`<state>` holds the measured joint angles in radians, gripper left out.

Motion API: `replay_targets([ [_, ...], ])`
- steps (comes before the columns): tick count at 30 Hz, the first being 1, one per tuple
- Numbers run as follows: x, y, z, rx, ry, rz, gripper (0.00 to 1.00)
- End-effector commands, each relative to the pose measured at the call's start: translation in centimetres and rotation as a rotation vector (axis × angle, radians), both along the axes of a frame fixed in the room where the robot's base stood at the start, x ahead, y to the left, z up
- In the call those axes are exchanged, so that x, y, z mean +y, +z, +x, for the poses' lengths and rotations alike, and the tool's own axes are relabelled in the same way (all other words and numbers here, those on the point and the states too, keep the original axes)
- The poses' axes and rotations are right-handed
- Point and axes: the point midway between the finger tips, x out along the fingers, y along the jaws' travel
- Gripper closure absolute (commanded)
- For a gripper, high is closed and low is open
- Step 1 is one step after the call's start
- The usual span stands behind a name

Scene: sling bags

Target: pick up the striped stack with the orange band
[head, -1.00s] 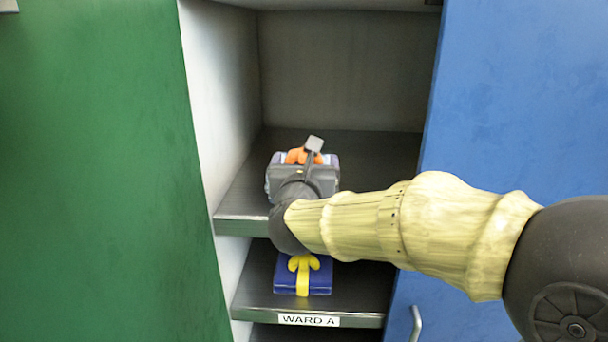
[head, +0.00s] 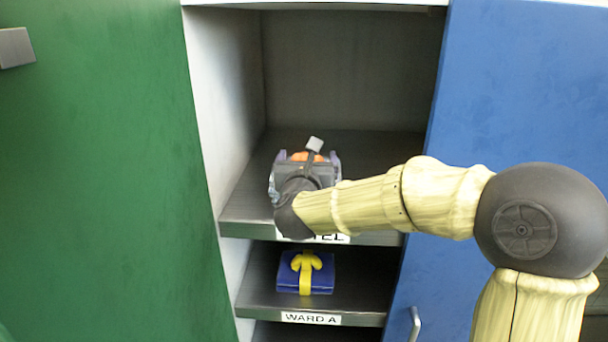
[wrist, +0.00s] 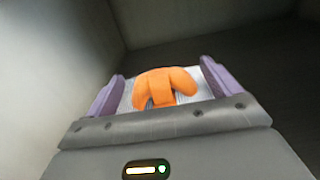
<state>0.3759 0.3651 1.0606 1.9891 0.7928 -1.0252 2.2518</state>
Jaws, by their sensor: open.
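The striped stack (wrist: 126,97) lies on the upper shelf of the open cupboard, with its orange band (wrist: 163,87) tied in a bow on top. In the head view the orange band (head: 307,157) shows just beyond my gripper (head: 306,160), which hides most of the stack. In the wrist view my gripper (wrist: 162,70) is open, with one purple finger on the left of the stack and one on the right. I cannot tell whether either finger touches it. The stack's near side is hidden behind the grey gripper body.
A blue stack with a yellow band (head: 306,273) lies on the lower shelf (head: 258,298), labelled WARD A. The upper shelf (head: 375,150) is bare at the right and back. A green door (head: 95,170) and a blue door (head: 520,90) flank the opening.

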Motion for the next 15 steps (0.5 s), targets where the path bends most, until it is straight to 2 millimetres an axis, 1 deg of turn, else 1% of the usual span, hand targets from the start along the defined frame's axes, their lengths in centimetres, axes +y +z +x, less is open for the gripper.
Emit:
replay_targets([
  [2,0.08,0.03,0.23,0.0,0.002,0.0,0.11],
  [15,0.66,-0.03,0.05,-0.001,0.011,0.0,0.11],
])
